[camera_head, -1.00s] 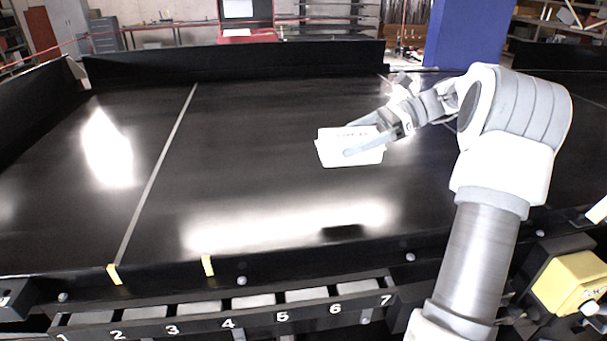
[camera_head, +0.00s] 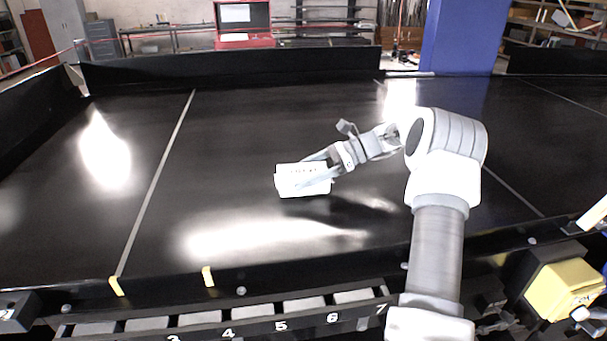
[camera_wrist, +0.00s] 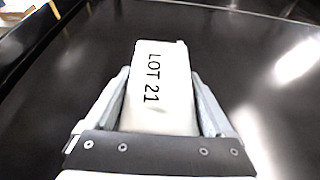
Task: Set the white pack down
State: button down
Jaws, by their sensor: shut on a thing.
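A dark shadow or reflection lies on the belt to the right of and below the pack. The pack appears to be held above the belt, but the exact gap cannot be told.
A thin pale line (camera_head: 158,175) crosses the belt at left. Black walls (camera_head: 230,65) border the belt at the back and left. Numbered slots (camera_head: 255,312) run along the front edge. A yellow box (camera_head: 566,283) stands at front right. The belt around the pack is clear.

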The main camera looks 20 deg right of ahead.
jog(key=shift+f, duration=0.2)
grip_release()
jog(key=shift+f, duration=0.2)
jog(key=shift+r, duration=0.1)
jog(key=b+v, duration=0.1)
jog(key=v, duration=1.1)
jog(key=shift+s+r, duration=0.1)
jog(key=shift+r, duration=0.05)
